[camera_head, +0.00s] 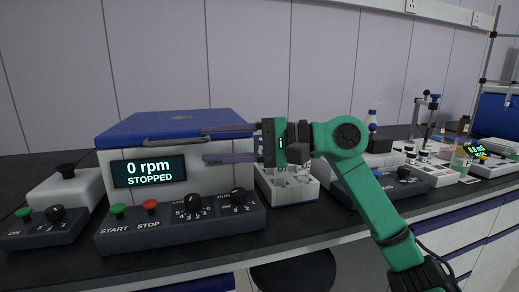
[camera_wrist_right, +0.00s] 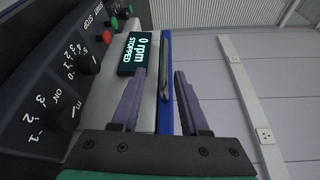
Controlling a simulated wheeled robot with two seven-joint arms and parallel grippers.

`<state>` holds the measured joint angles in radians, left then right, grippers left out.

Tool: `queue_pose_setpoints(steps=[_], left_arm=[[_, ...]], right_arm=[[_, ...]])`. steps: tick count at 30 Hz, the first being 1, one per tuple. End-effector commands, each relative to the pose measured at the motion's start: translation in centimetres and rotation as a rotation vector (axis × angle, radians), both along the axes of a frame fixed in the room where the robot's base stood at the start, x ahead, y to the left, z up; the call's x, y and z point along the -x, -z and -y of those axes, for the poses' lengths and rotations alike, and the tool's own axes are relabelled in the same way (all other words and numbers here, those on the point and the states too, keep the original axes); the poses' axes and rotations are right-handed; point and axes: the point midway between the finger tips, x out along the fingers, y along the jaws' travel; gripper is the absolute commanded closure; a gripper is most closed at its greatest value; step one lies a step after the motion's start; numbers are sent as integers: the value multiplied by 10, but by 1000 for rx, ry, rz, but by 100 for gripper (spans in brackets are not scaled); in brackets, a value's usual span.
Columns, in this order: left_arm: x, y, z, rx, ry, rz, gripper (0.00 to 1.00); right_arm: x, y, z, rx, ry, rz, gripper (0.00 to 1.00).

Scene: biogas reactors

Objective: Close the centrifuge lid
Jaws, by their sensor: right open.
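The centrifuge is a white box with a display (camera_head: 149,171) reading "0 rpm STOPPED". Its blue lid (camera_head: 180,122) lies low and flat over the box; I cannot tell whether it is fully shut. A grey handle (camera_head: 173,142) runs along the lid's front edge. My right gripper (camera_head: 204,146) is open and empty at the lid's front right, one finger near lid height and the other lower, before the white front. In the right wrist view the blue lid edge (camera_wrist_right: 165,75) shows between the spread fingers. My left gripper is out of view.
A control panel (camera_head: 182,230) with START and STOP buttons and knobs stands before the centrifuge. A smaller panel (camera_head: 42,236) is at the left. A white device (camera_head: 288,190) stands right of the centrifuge, below my gripper. Bottles and other equipment fill the right bench.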

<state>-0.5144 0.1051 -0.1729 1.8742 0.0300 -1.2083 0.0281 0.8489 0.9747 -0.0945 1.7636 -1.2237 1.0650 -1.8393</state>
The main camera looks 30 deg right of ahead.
Motion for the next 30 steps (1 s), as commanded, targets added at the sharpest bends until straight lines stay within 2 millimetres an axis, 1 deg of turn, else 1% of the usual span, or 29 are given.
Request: queue_pose_setpoints(steps=[1, 6, 10, 14, 30], left_arm=[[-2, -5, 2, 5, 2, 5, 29], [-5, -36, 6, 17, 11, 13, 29], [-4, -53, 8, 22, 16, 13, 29], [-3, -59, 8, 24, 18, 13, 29], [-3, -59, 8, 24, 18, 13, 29]], right_arm=[[6, 4, 11, 1, 4, -3, 55], [32, 2, 44, 3, 2, -2, 55], [44, -1, 60, 2, 0, -4, 55], [48, -4, 64, 2, -2, -3, 55], [48, -4, 64, 2, -1, -3, 55]])
